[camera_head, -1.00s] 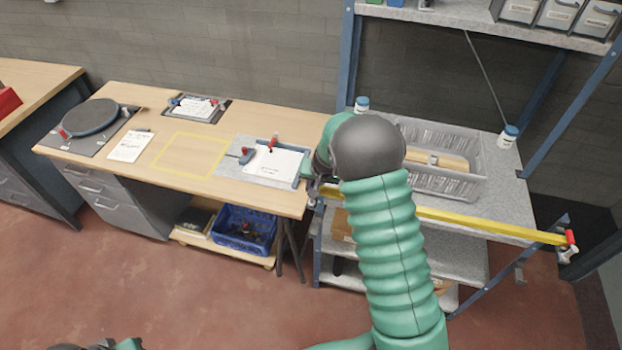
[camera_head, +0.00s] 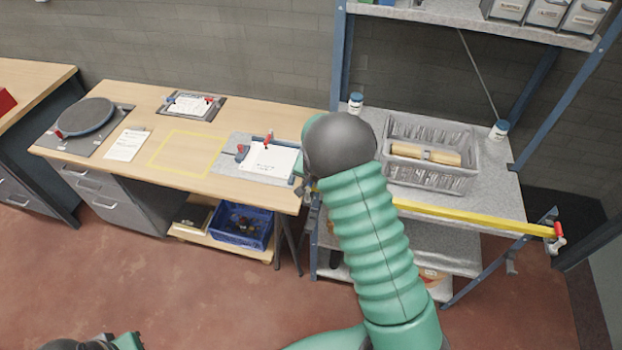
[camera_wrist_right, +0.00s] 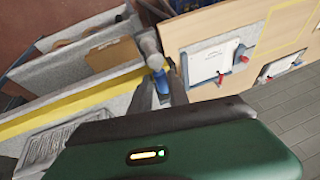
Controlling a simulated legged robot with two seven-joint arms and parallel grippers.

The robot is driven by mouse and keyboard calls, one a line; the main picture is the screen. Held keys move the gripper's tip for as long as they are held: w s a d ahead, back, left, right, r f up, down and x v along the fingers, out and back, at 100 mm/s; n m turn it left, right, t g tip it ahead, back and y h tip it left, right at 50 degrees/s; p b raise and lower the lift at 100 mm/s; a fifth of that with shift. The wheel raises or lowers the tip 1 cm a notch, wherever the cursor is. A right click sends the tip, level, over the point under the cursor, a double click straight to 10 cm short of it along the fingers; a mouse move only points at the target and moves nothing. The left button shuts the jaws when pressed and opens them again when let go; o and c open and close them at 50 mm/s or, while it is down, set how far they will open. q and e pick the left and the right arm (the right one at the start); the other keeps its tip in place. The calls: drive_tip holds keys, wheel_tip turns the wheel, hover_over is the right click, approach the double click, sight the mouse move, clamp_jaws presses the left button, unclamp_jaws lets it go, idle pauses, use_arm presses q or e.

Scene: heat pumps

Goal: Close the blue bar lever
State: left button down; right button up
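A yellow bar (camera_head: 470,215) runs along the front of the grey shelf. A red lever (camera_head: 557,230) is at its right end in the head view. In the right wrist view, a small blue lever (camera_wrist_right: 162,82) shows at the end of the yellow bar (camera_wrist_right: 70,102). My right gripper (camera_wrist_right: 163,70) is right by this blue lever, with grey and dark parts on either side. Contact and finger gap are unclear. In the head view my wrist mostly hides the right gripper (camera_head: 308,192) and the bar's left end. Part of my left gripper (camera_head: 100,342) shows at the bottom left.
A wooden workbench (camera_head: 225,118) with a paper plate (camera_head: 268,160) and red-handled clamps stands beside the shelf. A clear basket (camera_head: 430,175) and white jars are on the shelf. A blue crate (camera_head: 240,228) sits under the bench. The floor in front is open.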

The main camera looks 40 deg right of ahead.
drive_tip(key=o, duration=0.3)
drive_tip(key=shift+r, duration=0.15)
drive_tip(key=shift+s+r, duration=0.1)
drive_tip(key=shift+r, duration=0.25)
drive_tip(key=v, duration=1.5)
drive_tip(key=shift+r, duration=0.4)
drive_tip(key=shift+s+f, duration=0.1)
drive_tip(key=shift+s, duration=0.1)
